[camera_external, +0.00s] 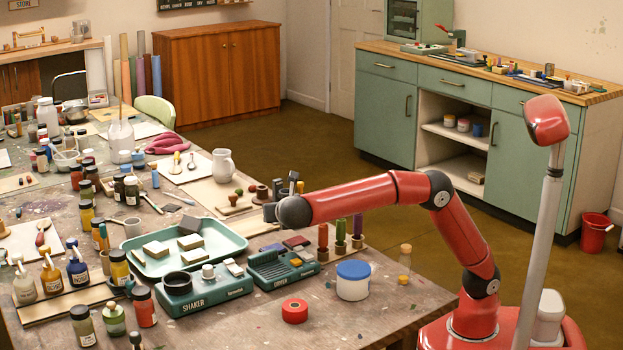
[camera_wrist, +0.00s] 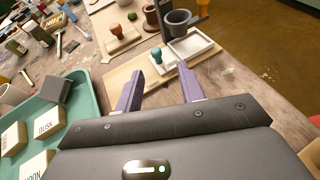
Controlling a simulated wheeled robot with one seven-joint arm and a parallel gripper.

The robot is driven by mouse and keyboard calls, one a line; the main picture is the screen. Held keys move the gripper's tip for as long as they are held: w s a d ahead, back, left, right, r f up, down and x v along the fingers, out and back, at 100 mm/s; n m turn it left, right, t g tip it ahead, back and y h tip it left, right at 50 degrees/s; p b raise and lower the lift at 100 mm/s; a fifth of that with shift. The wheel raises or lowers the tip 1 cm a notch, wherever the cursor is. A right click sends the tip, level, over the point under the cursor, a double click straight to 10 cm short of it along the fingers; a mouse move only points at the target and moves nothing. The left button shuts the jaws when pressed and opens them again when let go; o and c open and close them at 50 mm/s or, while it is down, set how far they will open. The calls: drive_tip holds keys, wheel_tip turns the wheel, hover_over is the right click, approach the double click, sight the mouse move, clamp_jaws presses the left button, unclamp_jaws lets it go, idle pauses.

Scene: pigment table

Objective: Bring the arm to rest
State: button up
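My red arm (camera_external: 370,197) reaches left over the paint-stained table from its base at the right, with the forearm nearly level. My gripper (camera_wrist: 159,70) shows in the wrist view as two purple-grey fingers, spread apart with nothing between them. In the external view the dark end of my wrist (camera_external: 293,211) is above the table, and the fingers are mostly hidden behind it. Beyond the fingertips in the wrist view, a teal-handled stamp (camera_wrist: 157,57) stands on a wooden board (camera_wrist: 118,78), beside a white tray (camera_wrist: 188,50). The fingers appear apart from these.
A teal tray (camera_external: 225,232) with several blocks lies left of my wrist. Bottles crowd the left side.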

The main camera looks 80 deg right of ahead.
drive_tip(key=s+d+m+y, duration=0.1)
drive_tip(key=s+d, duration=0.1)
drive_tip(key=s+d+m+y, duration=0.1)
drive_tip(key=s+d, duration=0.1)
drive_tip(key=s+d+m+g+y, duration=0.1)
drive_tip(key=s+d+m, duration=0.1)
drive_tip(key=d, duration=0.1)
drive_tip(key=shift+s+f, duration=0.2)
drive_tip(key=shift+f, duration=0.2)
drive_tip(key=s+f+m+y, duration=0.4)
drive_tip(key=s+m, duration=0.5)
drive_tip(key=s, duration=0.5)
drive_tip(key=s+d+f+m+t+y, duration=0.1)
drive_tip(key=s+f+m+y, duration=0.4)
drive_tip(key=s, duration=0.9)
wheel_tip(320, 180, down, 3)
drive_tip(key=m, duration=0.4)
drive_tip(key=shift+d+t, duration=0.25)
drive_tip(key=shift+t, duration=0.05)
